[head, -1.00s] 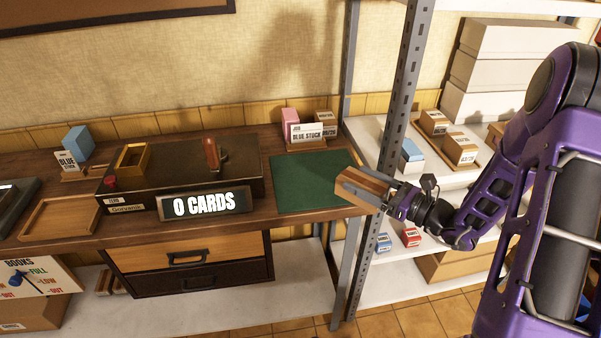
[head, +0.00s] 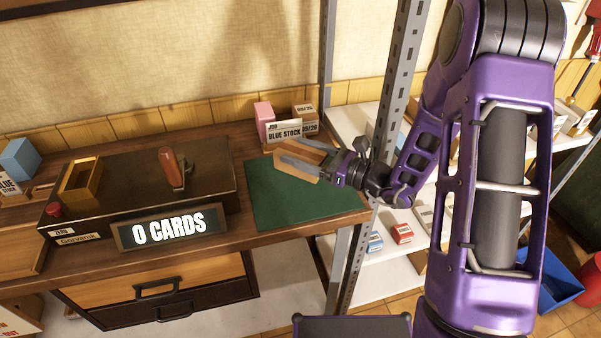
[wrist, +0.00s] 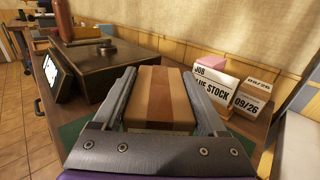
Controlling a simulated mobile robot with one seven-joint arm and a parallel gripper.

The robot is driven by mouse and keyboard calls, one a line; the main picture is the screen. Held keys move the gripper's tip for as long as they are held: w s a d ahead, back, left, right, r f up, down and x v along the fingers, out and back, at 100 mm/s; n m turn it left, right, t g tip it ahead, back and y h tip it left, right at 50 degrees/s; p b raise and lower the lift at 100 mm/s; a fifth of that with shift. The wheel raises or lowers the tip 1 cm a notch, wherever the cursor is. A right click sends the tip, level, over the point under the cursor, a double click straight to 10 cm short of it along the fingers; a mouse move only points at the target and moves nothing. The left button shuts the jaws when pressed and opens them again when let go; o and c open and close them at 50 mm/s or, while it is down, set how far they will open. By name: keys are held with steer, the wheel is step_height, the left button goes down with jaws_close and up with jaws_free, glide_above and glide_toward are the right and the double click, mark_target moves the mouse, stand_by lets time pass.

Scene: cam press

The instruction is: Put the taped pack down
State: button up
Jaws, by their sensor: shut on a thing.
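The pack looks level. I cannot tell how large the gap to the mat is; its underside is hidden.
The cam press (head: 140,200), with a lever and a "0 CARDS" display (head: 170,227), stands left of the mat. Behind the mat are a "BLUE STOCK" job card (head: 284,136), a pink block (head: 264,116) and a small carton (head: 304,112). A shelf post (head: 385,110) rises at right.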

steer(key=shift+f, duration=2.6)
steer(key=shift+f+b, duration=0.1)
steer(key=shift+b, duration=0.25)
steer(key=shift+f, duration=0.2)
steer(key=o, duration=1.6)
steer(key=shift+r, duration=0.1)
steer(key=shift+c, duration=0.2)
steer(key=shift+r, duration=0.1)
steer(key=shift+d+r, duration=0.1)
steer(key=shift+d, duration=0.05)
steer(key=v, duration=1.1)
steer(key=shift+s+d, duration=0.2)
steer(key=shift+d, duration=0.1)
